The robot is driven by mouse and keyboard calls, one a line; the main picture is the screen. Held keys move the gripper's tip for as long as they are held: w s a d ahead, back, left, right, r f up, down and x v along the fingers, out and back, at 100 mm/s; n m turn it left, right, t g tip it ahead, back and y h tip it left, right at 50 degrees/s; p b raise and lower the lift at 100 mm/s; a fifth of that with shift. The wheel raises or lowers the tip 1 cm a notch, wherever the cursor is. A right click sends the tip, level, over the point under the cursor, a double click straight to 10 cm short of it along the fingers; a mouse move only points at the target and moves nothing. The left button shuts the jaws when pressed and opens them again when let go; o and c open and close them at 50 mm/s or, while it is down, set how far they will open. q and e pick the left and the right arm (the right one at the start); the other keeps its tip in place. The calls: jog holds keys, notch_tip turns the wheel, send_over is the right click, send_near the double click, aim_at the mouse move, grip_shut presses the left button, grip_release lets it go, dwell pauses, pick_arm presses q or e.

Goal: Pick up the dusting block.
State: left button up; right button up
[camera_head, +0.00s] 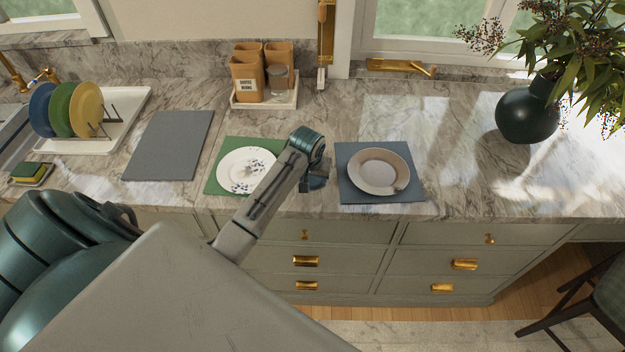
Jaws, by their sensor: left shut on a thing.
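My left gripper (316,183) is above the front part of the counter, between the patterned plate and the beige plate. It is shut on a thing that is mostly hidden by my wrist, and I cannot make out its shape. I cannot clearly identify the dusting block anywhere in view. A yellow and green sponge (30,172) lies in a small dish at the far left. My right gripper is not in view.
A patterned white plate (240,165) lies on a green mat (217,183), and a beige plate (379,170) on a blue-grey mat (415,193). A plate rack (110,142), a grey board (168,145), canisters (262,70) and a dark vase (527,112) stand around. Counter at right is clear.

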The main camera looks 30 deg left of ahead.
aim_at(312, 180)
pick_arm(q)
jog(key=shift+r, duration=0.1)
jog(key=shift+r+b, duration=0.55)
jog(key=shift+b+v, duration=0.85)
jog(key=shift+v, duration=0.15)
jog(key=s+d+r+b, duration=0.1)
jog(key=s+d, duration=0.3)
jog(key=s, duration=0.2)
jog(key=s+d+r+b, duration=0.1)
jog(key=s+d+b, duration=0.1)
jog(key=s+d, duration=0.2)
jog(key=shift+s+b, duration=0.3)
jog(key=shift+s, duration=1.35)
jog(key=shift+d, duration=0.1)
